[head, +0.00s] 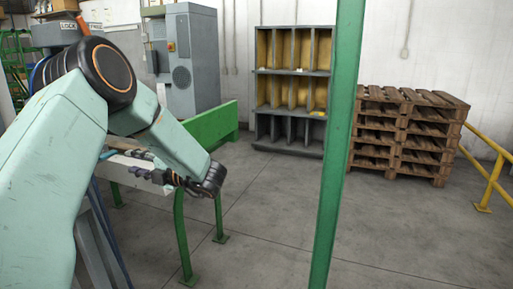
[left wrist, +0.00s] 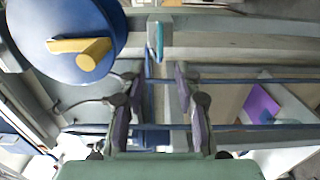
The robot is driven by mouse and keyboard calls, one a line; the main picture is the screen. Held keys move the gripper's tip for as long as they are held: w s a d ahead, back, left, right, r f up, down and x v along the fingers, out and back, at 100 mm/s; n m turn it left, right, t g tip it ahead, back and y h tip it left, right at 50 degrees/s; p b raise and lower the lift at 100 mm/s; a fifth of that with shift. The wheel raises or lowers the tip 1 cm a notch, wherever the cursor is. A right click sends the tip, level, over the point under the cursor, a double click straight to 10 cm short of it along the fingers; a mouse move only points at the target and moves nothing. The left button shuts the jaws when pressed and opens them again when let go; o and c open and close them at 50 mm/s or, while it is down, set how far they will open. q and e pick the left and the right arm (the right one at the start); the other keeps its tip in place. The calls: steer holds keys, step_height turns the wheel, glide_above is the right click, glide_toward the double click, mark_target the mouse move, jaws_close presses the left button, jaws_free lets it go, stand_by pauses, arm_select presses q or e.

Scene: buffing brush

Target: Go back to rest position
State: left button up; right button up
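My left arm comes in from the left in the head view and bends down in front of a bench-like machine. My left gripper (head: 135,165) points left, partly over a pale machine surface. In the left wrist view its two dark fingers (left wrist: 163,78) stand apart with nothing held between them. A small teal piece (left wrist: 159,42) on a grey block lies beyond the fingertips. My right gripper is not in view. I cannot make out a buffing brush for certain.
A blue disc (left wrist: 72,38) with a yellow handle is close at upper left in the wrist view. A green post (head: 340,140) stands ahead. A shelf rack (head: 290,135), stacked pallets (head: 405,135), a grey cabinet (head: 190,60) and yellow rail (head: 490,180) stand behind. Right floor is clear.

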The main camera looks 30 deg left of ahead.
mark_target(109, 156)
arm_select(q)
steer(key=a, duration=0.3)
steer(key=s+a, duration=0.1)
steer(key=a, duration=0.3)
steer(key=s+a, duration=0.1)
steer(key=a, duration=0.2)
steer(key=shift+a, duration=0.3)
steer(key=shift+d, duration=0.1)
